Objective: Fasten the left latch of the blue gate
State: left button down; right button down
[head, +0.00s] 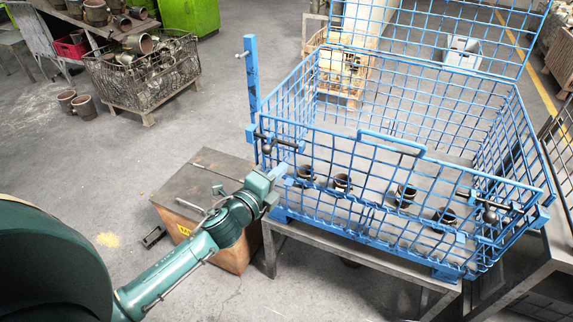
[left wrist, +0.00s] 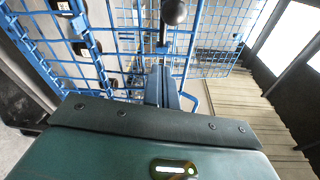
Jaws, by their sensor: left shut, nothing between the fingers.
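The blue gate (head: 350,180) is the front mesh panel of a blue wire cage and stands upright. Its left latch (head: 267,147) is a dark bar with a black ball knob, at the gate's upper left corner. In the left wrist view the knob (left wrist: 174,12) is at the top, with its stem pointing down toward my fingers. My left gripper (head: 284,171) is just below the latch, in front of the gate. Its fingers (left wrist: 163,88) are shut and empty; I cannot tell whether they touch the latch. The right latch (head: 489,212) is at the gate's other end. My right gripper is not in view.
Several dark cylindrical parts (head: 342,182) stand in the cage. The cage rests on a grey metal stand (head: 330,252). A brown-sided box (head: 185,197) stands left of it, under my left arm. A wire bin (head: 146,80) of parts is farther back. Floor between is clear.

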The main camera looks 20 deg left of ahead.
pick_arm(q)
jog(key=s+a, duration=0.1)
jog(key=s, duration=0.5)
jog(key=shift+a+r+b, duration=0.2)
jog(key=shift+b, duration=0.1)
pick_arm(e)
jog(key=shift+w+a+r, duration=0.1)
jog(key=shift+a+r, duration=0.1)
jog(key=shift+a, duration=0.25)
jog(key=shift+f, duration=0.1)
pick_arm(q)
jog(key=s+d+f+n+g+p, duration=0.1)
jog(key=s+d+f+n+g, duration=0.2)
jog(key=s+f+n, duration=0.3)
jog(key=s+d+f+n+g+p, duration=0.1)
jog(key=s+d+f+n+g, duration=0.2)
jog(key=s+d+f+n, duration=0.3)
jog(key=s+f+n, duration=0.1)
jog(key=s+n, duration=0.3)
jog(key=n, duration=0.3)
jog(key=shift+d, duration=0.3)
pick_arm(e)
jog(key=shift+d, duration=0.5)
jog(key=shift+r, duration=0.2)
